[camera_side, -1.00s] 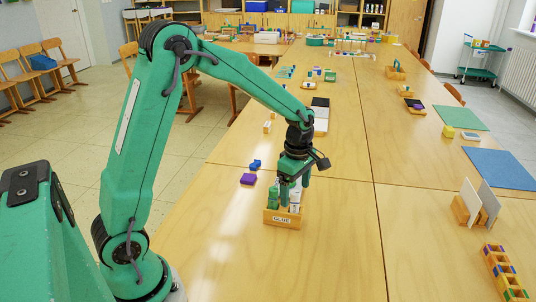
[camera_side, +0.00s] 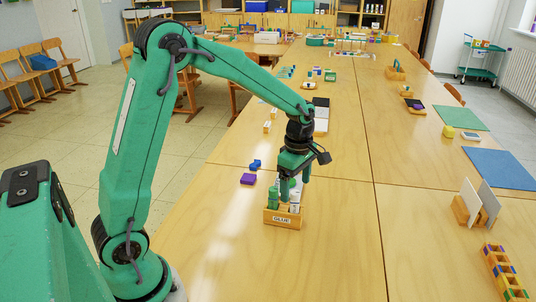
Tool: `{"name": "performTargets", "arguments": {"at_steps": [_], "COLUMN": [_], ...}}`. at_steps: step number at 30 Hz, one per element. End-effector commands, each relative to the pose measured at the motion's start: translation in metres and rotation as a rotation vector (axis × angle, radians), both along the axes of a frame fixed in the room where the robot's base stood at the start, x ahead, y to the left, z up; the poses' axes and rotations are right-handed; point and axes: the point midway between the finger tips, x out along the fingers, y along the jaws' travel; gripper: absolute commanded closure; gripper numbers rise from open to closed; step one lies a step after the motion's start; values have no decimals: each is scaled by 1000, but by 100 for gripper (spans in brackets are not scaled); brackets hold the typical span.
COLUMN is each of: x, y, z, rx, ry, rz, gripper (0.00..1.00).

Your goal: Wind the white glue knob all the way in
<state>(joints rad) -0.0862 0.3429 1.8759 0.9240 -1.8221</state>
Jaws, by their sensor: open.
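The wooden glue box (camera_side: 282,219), labelled "GLUE", stands on the table in the side view. It holds a green glue stick (camera_side: 273,197) at its left and white sticks, one of them (camera_side: 295,204) at its right. My gripper (camera_side: 295,190) is open and points down over the box, with its fingers among the upper ends of the sticks. The white knob itself is too small and too covered by my gripper to make out. I cannot tell whether the fingers touch any stick.
A wooden stand with panels (camera_side: 476,207) and a row of small bins (camera_side: 503,270) are at the right. The table right of the box is clear.

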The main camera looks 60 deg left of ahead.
Motion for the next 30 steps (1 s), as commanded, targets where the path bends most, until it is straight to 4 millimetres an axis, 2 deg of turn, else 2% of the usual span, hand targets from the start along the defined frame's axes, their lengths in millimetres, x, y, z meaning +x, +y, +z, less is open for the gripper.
{"name": "performTargets", "arguments": {"at_steps": [30], "x": [0], "y": [0], "z": [43], "rx": [0], "ry": [-2], "rz": [0], "gripper": [18]}}
